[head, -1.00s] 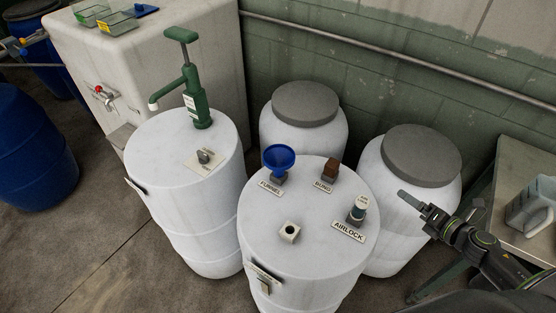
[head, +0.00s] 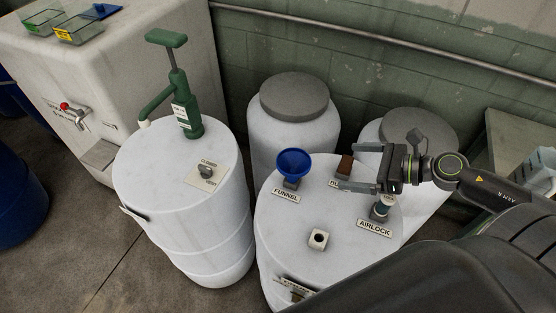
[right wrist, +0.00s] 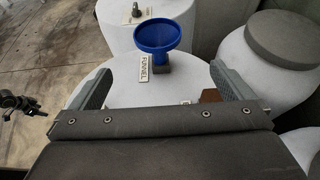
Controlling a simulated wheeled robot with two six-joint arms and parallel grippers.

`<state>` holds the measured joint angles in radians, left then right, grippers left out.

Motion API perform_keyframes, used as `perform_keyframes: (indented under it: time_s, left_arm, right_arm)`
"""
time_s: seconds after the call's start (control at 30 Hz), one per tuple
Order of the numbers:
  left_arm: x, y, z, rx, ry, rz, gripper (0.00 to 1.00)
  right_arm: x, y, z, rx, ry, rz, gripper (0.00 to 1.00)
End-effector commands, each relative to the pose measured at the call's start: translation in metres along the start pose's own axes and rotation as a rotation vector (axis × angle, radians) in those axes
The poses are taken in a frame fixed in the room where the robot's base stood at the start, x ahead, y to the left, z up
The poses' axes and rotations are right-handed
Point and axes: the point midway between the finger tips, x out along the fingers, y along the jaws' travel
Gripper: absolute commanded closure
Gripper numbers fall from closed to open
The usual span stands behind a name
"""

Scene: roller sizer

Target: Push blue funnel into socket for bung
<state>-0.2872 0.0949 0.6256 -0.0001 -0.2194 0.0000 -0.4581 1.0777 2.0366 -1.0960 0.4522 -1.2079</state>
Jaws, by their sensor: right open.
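The blue funnel (head: 294,163) stands upright in a small grey holder by the FUNNEL label on top of the front white drum (head: 290,215). It also shows ahead of my right gripper in the right wrist view (right wrist: 160,40). The brown bung (head: 345,166) sits by the BUNG label, partly hidden by my right gripper. A pale square socket (head: 318,239) with a dark, empty hole is nearer the drum's front. My right gripper (head: 349,167) is open and empty, right of the funnel and apart from it, with its fingers pointing left. A dark jointed thing (right wrist: 20,103), possibly my left arm, is unclear.
The airlock (head: 381,207) stands right of the bung, below my right arm. Another white drum (head: 180,190) with a green pump (head: 183,105) and a valve (head: 206,174) is on the left. Two grey-lidded drums (head: 295,97) (head: 420,128) stand behind.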

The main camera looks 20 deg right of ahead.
Motion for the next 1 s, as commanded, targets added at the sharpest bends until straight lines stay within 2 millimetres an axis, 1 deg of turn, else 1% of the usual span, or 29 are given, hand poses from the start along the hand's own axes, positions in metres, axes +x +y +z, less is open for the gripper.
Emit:
perform_keyframes:
  time_s: [0.13, 0.3, 0.37, 0.5, 0.73, 1.0]
  left_arm:
    - [-0.002, 0.001, 0.006, -0.002, -0.008, 0.002, 0.39]
    - [-0.005, 0.016, 0.022, -0.012, -0.032, 0.019, 0.39]
    - [-0.009, 0.019, 0.024, -0.014, -0.037, 0.023, 0.39]
    - [-0.013, 0.017, 0.022, -0.013, -0.034, 0.021, 0.39]
    - [-0.021, 0.009, 0.007, -0.007, -0.014, 0.013, 0.39]
    - [-0.033, 0.007, 0.004, -0.007, -0.012, 0.013, 0.39]
  right_arm:
    - [0.009, 0.0, 0.002, 0.0, -0.007, 0.0, 0.0]
    - [0.025, -0.001, 0.002, 0.004, -0.006, -0.003, 0.0]
    - [0.03, -0.001, 0.003, 0.004, -0.007, -0.003, 0.0]
    - [0.045, -0.001, 0.003, 0.006, -0.007, -0.003, 0.0]
    - [0.071, 0.0, 0.004, 0.007, -0.007, -0.003, 0.0]
    - [0.105, -0.001, 0.003, 0.007, -0.004, -0.003, 0.0]
